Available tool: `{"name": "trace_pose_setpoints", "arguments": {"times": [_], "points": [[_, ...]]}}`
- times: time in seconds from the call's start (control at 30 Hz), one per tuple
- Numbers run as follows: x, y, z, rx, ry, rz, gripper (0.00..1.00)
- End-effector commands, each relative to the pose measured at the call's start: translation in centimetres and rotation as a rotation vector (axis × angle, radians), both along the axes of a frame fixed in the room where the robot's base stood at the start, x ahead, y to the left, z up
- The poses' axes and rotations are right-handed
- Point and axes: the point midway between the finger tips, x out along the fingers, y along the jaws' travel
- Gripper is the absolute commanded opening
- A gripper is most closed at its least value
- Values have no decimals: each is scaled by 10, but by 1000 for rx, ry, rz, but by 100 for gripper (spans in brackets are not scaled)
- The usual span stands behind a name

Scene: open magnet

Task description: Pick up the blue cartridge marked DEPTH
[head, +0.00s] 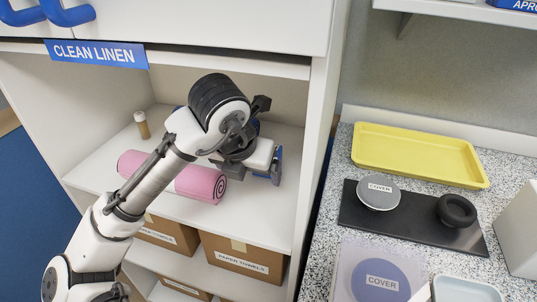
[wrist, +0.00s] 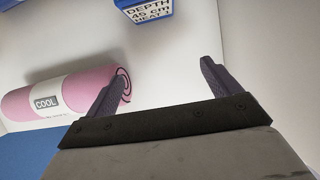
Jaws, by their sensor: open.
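The blue cartridge (wrist: 146,9) shows at the top edge of the wrist view, partly cut off, with a white label reading DEPTH, 45 cm, HEAT. It stands on the white shelf, ahead of my gripper (wrist: 160,72). The two dark fingers are spread with nothing between them, and the cartridge is beyond their tips. In the head view my gripper (head: 255,168) is inside the cabinet over the shelf. A blue patch (head: 278,165) shows there beside the fingers; my arm hides much of that spot, so I cannot tell how much of it is the cartridge.
A pink roll (wrist: 65,96) with a COOL label lies left of my gripper; it also shows in the head view (head: 202,184). The cabinet's right wall (head: 322,130) is close. Cardboard boxes (head: 243,259) sit below.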

Motion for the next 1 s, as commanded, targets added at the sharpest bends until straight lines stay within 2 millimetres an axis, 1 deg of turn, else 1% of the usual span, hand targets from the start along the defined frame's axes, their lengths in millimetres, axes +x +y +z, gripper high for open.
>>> {"name": "trace_pose_setpoints", "arguments": {"times": [0.03,0.2,0.3,0.4,0.5,0.63,0.9,1.0], "points": [[11,-4,3,0,2,-1,89],[47,-16,4,0,0,1,89],[66,-22,3,-2,1,2,89],[81,-27,3,-3,-1,1,89],[89,-29,2,-3,-3,1,89],[93,-31,-3,-3,-2,2,89],[108,-35,-37,-4,-1,3,89],[110,-36,-44,-5,-3,3,89]]}}
